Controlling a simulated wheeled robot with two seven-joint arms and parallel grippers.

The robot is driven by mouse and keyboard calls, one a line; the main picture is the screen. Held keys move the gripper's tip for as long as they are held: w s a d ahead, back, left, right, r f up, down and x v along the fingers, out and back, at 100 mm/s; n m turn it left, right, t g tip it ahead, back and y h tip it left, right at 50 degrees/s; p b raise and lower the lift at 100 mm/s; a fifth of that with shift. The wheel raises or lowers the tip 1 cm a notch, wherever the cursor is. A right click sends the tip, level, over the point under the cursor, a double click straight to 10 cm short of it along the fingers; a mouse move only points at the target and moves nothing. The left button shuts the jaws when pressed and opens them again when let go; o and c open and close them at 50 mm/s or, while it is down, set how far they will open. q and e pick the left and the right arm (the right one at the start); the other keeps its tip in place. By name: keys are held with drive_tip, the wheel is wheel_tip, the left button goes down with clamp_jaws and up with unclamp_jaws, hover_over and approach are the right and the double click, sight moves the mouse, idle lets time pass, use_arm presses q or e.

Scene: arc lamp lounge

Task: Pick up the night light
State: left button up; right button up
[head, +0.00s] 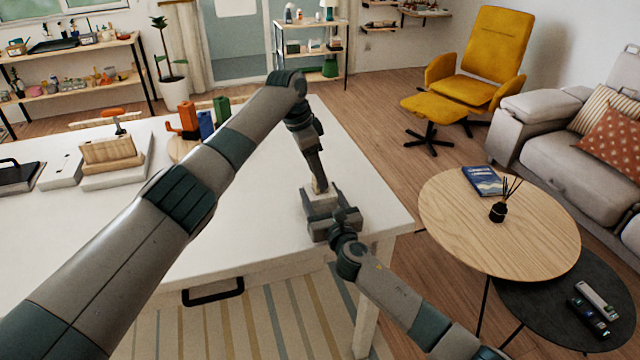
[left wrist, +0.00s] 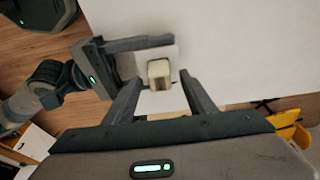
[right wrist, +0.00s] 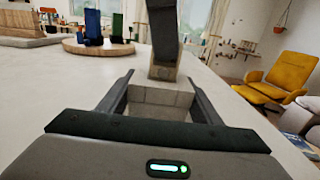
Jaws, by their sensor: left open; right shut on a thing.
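The night light, as far as I can tell, is a small pale block with a beige cube-like top (left wrist: 159,73); it stands near the table's right end. In the right wrist view its pale body (right wrist: 160,104) sits between the fingers of my right gripper (right wrist: 160,98), which is shut on it from the side. My left gripper (left wrist: 163,98) is open above, pointing down, with its fingers on either side of the beige top. In the head view both grippers meet there and hide most of it.
The white table (head: 260,215) is clear around the grippers. An orange object (head: 184,118), a blue block (head: 206,125) and a green block (head: 222,109) stand farther back. A round wooden table (head: 450,225) with a book (head: 482,181) stands to the right.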

use_arm(q)
drive_tip(key=shift+x, duration=0.75)
drive_tip(key=shift+c, duration=0.6)
drive_tip(key=c, duration=1.1)
wheel_tip(320, 180, up, 10)
use_arm(e)
drive_tip(key=o, duration=1.4)
